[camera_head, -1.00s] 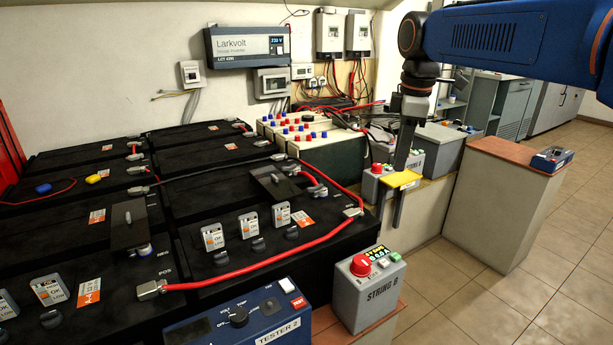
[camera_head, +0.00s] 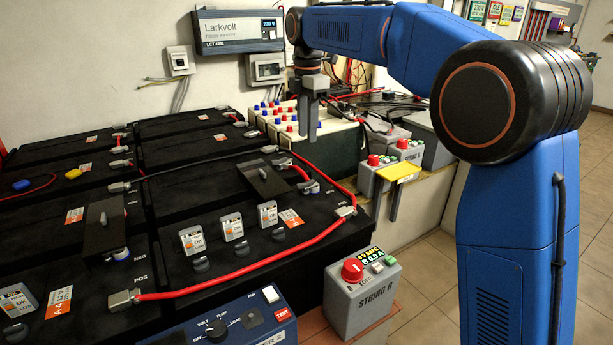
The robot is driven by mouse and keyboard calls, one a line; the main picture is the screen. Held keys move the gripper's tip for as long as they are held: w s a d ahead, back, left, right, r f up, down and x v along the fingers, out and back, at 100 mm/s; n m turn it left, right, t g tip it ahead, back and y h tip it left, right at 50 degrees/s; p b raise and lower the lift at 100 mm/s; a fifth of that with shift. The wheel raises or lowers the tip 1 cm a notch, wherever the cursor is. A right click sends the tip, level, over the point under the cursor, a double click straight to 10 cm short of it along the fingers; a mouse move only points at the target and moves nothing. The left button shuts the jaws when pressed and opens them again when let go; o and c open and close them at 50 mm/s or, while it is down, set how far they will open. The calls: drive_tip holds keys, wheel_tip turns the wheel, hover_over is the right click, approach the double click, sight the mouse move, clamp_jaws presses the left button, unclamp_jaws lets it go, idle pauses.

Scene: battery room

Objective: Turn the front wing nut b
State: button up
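Two dark hold-down plates lie across the black batteries. The nearer-left plate (camera_head: 106,240) carries a small grey upright piece (camera_head: 103,217), which may be a wing nut. The plate farther right (camera_head: 268,184) carries a similar small grey piece (camera_head: 263,174). No letter shows beside either, so I cannot tell which is wing nut b. My gripper (camera_head: 309,135) hangs with its grey fingers pointing down in front of the white crate of capped cells, behind and right of both plates, apart from them. Its finger gap is too small to judge. I see nothing held.
A red cable (camera_head: 245,268) loops over the batteries. Several upright OK/LOW tags (camera_head: 232,226) stand on them. A grey STRING B box (camera_head: 362,293) with a red knob and a blue tester (camera_head: 232,322) sit in front. A yellow-topped bracket (camera_head: 398,172) stands right.

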sight(308, 181)
wheel_tip(308, 181, down, 15)
drive_tip(key=shift+f, duration=0.1)
idle(0.4)
drive_tip(key=shift+c, duration=0.7)
clamp_jaws()
